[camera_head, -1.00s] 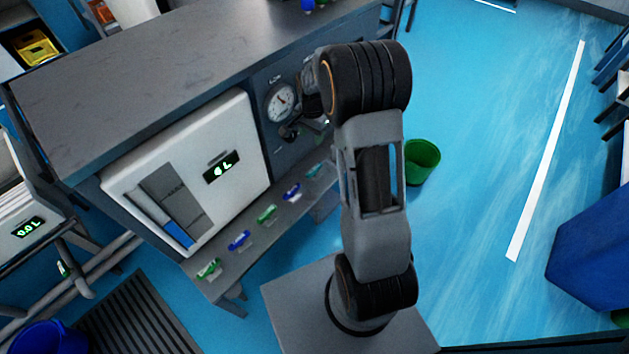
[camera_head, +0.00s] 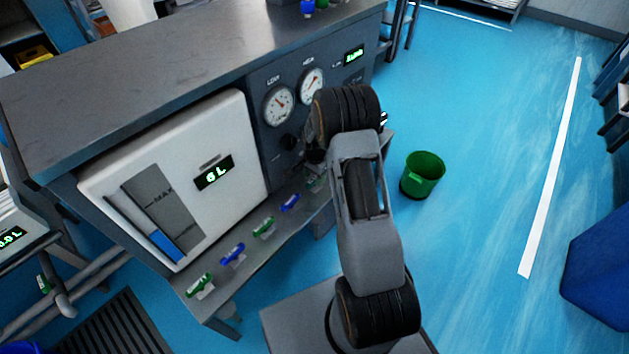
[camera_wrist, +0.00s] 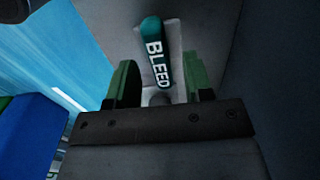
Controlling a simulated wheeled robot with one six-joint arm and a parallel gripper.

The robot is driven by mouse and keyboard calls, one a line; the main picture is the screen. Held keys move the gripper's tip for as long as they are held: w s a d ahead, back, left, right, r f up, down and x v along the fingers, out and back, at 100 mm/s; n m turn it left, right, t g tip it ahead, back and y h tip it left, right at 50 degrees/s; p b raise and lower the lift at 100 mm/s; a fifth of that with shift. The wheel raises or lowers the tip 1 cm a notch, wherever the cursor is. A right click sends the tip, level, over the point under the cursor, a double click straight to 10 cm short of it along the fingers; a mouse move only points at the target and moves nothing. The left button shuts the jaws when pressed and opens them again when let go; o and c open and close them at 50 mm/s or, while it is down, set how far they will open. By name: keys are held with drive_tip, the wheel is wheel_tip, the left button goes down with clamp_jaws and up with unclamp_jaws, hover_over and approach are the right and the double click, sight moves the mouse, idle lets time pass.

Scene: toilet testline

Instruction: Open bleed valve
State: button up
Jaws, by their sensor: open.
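The bleed valve handle (camera_wrist: 157,52) is teal with white letters reading BLEED, in the upper middle of the wrist view. It sits on a pale mount and lies between the two green fingers of my gripper (camera_wrist: 158,72), with visible gaps at both sides. The fingers are open. In the head view a bit of a green handle (camera_head: 318,184) shows at the right end of the valve shelf, mostly hidden by my arm. My gripper is just above it there, largely hidden behind my wrist.
The shelf (camera_head: 222,284) carries several more green and blue valve handles to the left. Above stands a white tank panel (camera_head: 105,192) reading 6 L, beside two gauges (camera_head: 278,105).

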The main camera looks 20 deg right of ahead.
drive_tip(key=shift+f, duration=0.7)
clamp_jaws()
